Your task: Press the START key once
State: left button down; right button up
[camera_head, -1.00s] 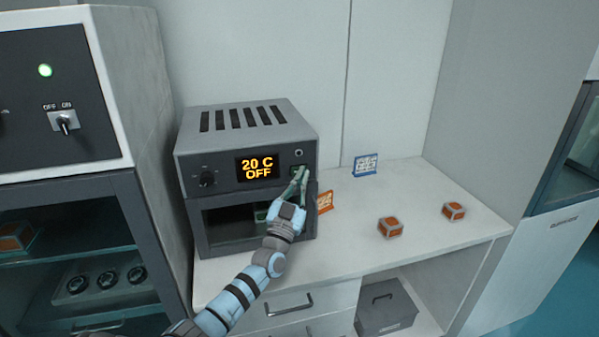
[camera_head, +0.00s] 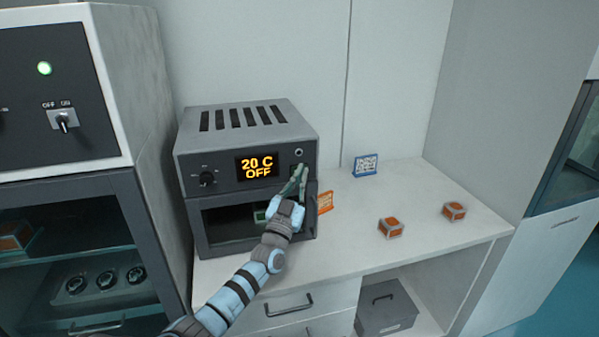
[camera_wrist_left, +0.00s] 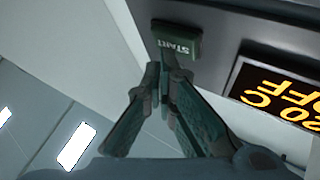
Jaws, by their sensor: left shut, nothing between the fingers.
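The green START key (camera_wrist_left: 176,41) shows in the left wrist view, on the front panel of the grey oven (camera_head: 245,115). In the head view the key is hidden behind my left fingers. The oven's display (camera_head: 257,167) reads "20 C OFF". My left gripper (camera_head: 300,172) is shut and empty, with its fingertips right at the key. In the left wrist view the fingertips (camera_wrist_left: 163,68) lie just below the key's lettering; I cannot tell whether they touch it. My right gripper is not in view.
A knob (camera_head: 207,179) sits left of the display. Two orange-topped boxes (camera_head: 391,227) (camera_head: 454,211) and two small signs, blue (camera_head: 365,165) and orange (camera_head: 325,202), stand on the white counter (camera_head: 350,248). A dark cabinet with an OFF/ON switch (camera_head: 63,120) stands at the left.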

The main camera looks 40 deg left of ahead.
pick_arm(q)
jog(key=shift+w+a, duration=0.2)
jog(key=shift+a, duration=0.05)
dwell(0.3)
dwell(0.4)
jog(key=shift+s+d+p, duration=0.5)
jog(key=shift+d+p, duration=0.2)
jog(key=shift+p, duration=0.05)
